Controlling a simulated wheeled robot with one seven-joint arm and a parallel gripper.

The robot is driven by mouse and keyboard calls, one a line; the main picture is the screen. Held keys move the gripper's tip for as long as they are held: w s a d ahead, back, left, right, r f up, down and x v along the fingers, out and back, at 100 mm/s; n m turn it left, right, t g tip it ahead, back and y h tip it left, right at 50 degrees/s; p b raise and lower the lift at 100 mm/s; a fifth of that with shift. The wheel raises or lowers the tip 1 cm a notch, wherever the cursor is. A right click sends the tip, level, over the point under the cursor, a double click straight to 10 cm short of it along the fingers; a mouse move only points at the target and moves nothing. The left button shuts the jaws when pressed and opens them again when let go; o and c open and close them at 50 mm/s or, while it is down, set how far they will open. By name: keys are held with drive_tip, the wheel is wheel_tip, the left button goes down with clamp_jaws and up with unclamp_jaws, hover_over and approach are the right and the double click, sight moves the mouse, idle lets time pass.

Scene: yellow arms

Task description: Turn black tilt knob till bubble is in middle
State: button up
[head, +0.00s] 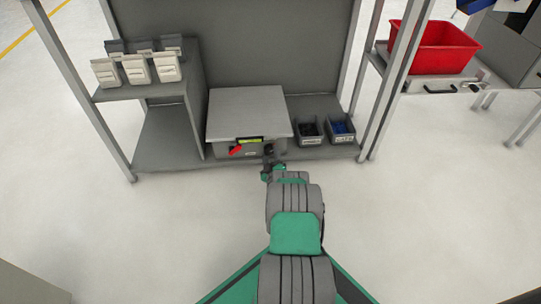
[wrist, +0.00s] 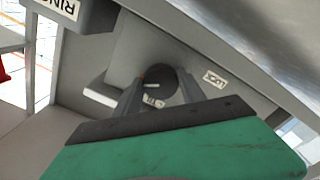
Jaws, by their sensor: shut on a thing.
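The grey tilting unit (head: 247,110) with a flat top plate sits on the lower shelf of the bench. A yellow-green level vial (head: 249,140) is on its front, too small to tell where the bubble is. A red part (head: 236,151) lies just below and left of the vial. My gripper (head: 268,154) is at the right of the unit's front. In the wrist view, the black tilt knob (wrist: 160,80) with a white mark sits between the two fingers of my gripper (wrist: 160,90), which is shut on it. A "TILT" label is partly covered by a finger.
Two small bins, one with dark parts (head: 309,130) and one with blue parts (head: 341,128), stand right of the unit. Several pale bins (head: 136,69) are on the upper left shelf. A red crate (head: 433,47) is on the right table. Floor in front is clear.

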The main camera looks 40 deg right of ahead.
drive_tip(key=n, duration=0.5)
drive_tip(key=shift+d+r+n, duration=0.1)
drive_tip(key=shift+r+n, duration=0.05)
drive_tip(key=shift+n, duration=0.25)
idle(0.3)
drive_tip(key=o, duration=1.4)
drive_tip(key=shift+c, duration=0.2)
